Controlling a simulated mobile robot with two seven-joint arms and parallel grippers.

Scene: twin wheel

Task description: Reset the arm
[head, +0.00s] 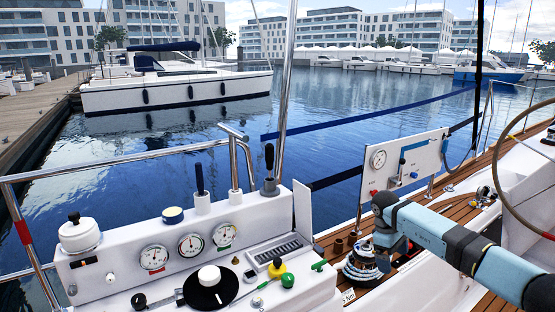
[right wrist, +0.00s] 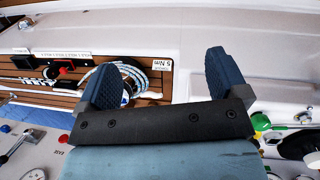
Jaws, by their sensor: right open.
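My right arm (head: 425,228), light blue with black joint covers, comes in from the right in the head view. Its end is near the rope-wrapped winch (head: 362,266) beside the console. In the right wrist view my right gripper (right wrist: 162,72) is open, its two dark blue fingers wide apart. Nothing is between the fingertips; a white ledge and part of the wooden deck lie beyond them. In the head view the fingers are hard to make out. My left gripper is not in view.
A white console (head: 130,270) with gauges, levers and knobs fills the lower left. A white panel (head: 405,163) with a gauge stands behind my arm. A steering wheel (head: 500,175) is at the right. Metal rails and a mast post rise around the console; water lies beyond.

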